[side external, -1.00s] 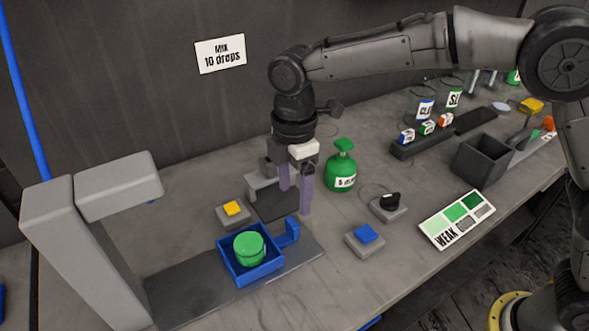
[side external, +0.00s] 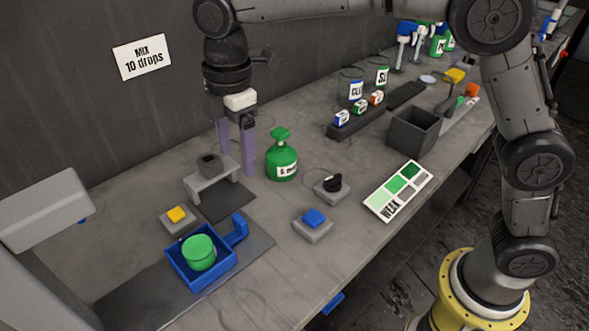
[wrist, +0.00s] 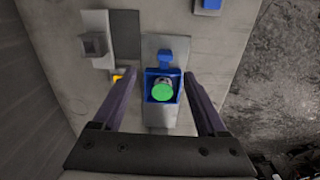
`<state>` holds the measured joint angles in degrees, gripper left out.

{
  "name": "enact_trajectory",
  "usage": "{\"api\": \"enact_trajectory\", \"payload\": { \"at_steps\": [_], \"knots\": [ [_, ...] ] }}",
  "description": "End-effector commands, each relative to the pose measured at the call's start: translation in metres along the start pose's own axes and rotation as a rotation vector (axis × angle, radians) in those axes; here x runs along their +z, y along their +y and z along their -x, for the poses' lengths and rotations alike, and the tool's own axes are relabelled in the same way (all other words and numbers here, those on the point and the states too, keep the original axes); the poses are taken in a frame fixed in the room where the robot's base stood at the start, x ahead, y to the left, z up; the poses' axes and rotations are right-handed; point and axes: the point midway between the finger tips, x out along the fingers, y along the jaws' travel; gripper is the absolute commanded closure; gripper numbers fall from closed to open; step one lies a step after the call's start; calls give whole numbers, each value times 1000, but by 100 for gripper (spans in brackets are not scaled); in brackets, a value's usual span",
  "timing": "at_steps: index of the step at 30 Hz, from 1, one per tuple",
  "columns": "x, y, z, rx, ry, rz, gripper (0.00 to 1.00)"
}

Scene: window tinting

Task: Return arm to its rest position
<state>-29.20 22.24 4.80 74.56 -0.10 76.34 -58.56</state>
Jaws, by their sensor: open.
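My gripper (side external: 237,150) is open and empty, its two purple fingers pointing down above the bench near the back wall. In the side view it appears behind the blue tray and to the left of the green bottle (side external: 282,160). In the wrist view the fingers of my gripper (wrist: 162,84) are spread wide, with the bench well below. A green-topped round container (side external: 199,252) sits in the blue tray (side external: 190,287); the container (wrist: 162,92) and tray (wrist: 151,76) also show between the fingers in the wrist view.
A small grey stand (side external: 211,180) is below my gripper. Buttons in yellow (side external: 177,214) and blue (side external: 314,217), a black knob (side external: 332,184) and a colour card (side external: 399,190) lie around. A dark open bin (side external: 414,133) stands farther right. A grey overhanging fixture (side external: 45,215) is at left.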

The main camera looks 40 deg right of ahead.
Motion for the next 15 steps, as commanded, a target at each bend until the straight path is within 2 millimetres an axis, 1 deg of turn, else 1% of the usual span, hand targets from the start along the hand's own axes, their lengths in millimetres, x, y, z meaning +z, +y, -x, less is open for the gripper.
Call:
{"api": "enact_trajectory", "payload": {
  "at_steps": [1, 2, 3, 4, 6, 8, 9, 10, 12, 14, 15],
  "knots": [
    [14, 2, 22, 37, 21, -28, 25],
    [24, 1, 32, 52, 28, -45, 25],
    [39, -3, 46, 72, 38, -69, 25],
    [51, -7, 56, 87, 44, -89, 25],
    [78, -20, 76, 124, 60, -143, 25],
    [101, -34, 89, 152, 73, -204, 25],
    [115, -44, 96, 171, 81, -248, 25],
    [125, -52, 101, 186, 88, -285, 25],
    [147, -73, 108, 219, 104, -373, 25],
    [165, -91, 112, 246, 119, -455, 25],
    [176, -104, 113, 266, 130, -512, 25]
  ]
}}
